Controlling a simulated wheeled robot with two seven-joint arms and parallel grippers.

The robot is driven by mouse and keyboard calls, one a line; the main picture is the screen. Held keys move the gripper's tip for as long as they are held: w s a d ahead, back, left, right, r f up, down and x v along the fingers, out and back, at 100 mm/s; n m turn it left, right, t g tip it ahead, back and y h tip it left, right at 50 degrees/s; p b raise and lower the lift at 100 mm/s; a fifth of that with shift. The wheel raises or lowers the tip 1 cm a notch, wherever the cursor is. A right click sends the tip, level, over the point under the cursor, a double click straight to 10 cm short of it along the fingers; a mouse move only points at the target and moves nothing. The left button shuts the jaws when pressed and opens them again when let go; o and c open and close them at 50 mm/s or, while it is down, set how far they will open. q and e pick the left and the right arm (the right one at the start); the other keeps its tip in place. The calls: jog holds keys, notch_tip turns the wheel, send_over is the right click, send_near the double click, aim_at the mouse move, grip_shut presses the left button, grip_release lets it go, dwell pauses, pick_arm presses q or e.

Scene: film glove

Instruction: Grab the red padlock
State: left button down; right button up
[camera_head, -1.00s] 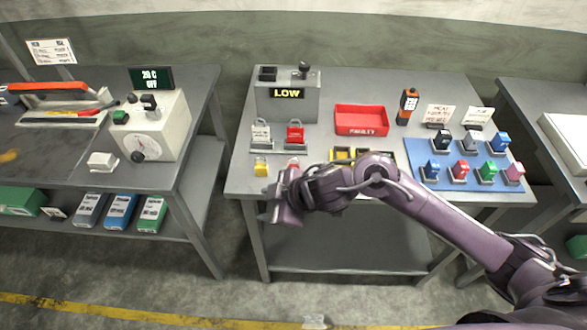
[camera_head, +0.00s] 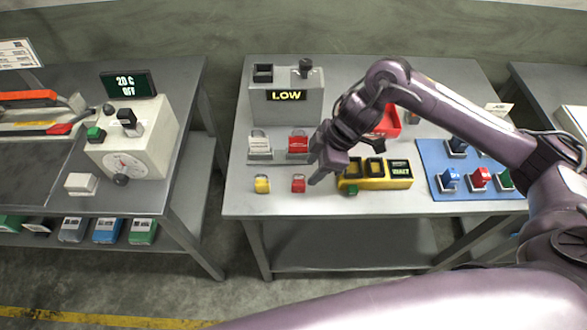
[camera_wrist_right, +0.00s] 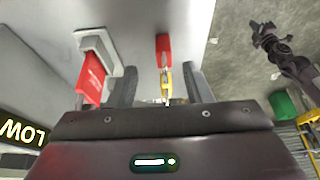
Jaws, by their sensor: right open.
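The red padlock (camera_head: 298,184) lies near the front edge of the middle table, right of the yellow padlock (camera_head: 262,184). My right gripper (camera_head: 316,166) is open and empty, just right of the red padlock and apart from it. In the right wrist view the red padlock (camera_wrist_right: 163,48) shows beyond the gap between my open fingers (camera_wrist_right: 160,86), with the yellow padlock (camera_wrist_right: 166,80) in line with it. A small dark arm end at the upper right of the wrist view seems to be my left gripper (camera_wrist_right: 268,38); its jaws are too small to read.
A stand behind the padlocks holds a white tag (camera_head: 259,144) and a red tag (camera_head: 298,143). A grey LOW box (camera_head: 286,103) stands behind it. A yellow block (camera_head: 378,184) is close on the right. A red tray (camera_head: 390,122) is partly hidden by my arm.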

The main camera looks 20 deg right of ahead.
aim_at(299, 182)
jog(key=shift+w+a+f, duration=0.1)
jog(key=shift+a+f, duration=0.05)
jog(key=shift+f, duration=0.15)
jog(key=x, duration=0.1)
jog(key=p+x, duration=0.1)
jog(key=shift+s+a+f, duration=0.15)
jog(key=shift+s+a, duration=0.1)
jog(key=shift+a, duration=0.1)
jog(key=x, duration=0.1)
jog(key=p+x, duration=0.1)
jog(key=x, duration=0.1)
jog(key=shift+a+f, duration=0.25)
jog(key=shift+a, duration=0.1)
jog(key=shift+w+a+f+p, duration=0.1)
jog(key=shift+w+f+p, duration=0.05)
jog(key=shift+f+p, duration=0.15)
jog(key=shift+f, duration=0.1)
pick_arm(q)
jog(key=s+r, duration=0.2)
jog(key=shift+s+a+r, duration=0.1)
jog(key=shift+s+r, duration=0.05)
jog(key=shift+s, duration=0.2)
pick_arm(e)
grip_shut()
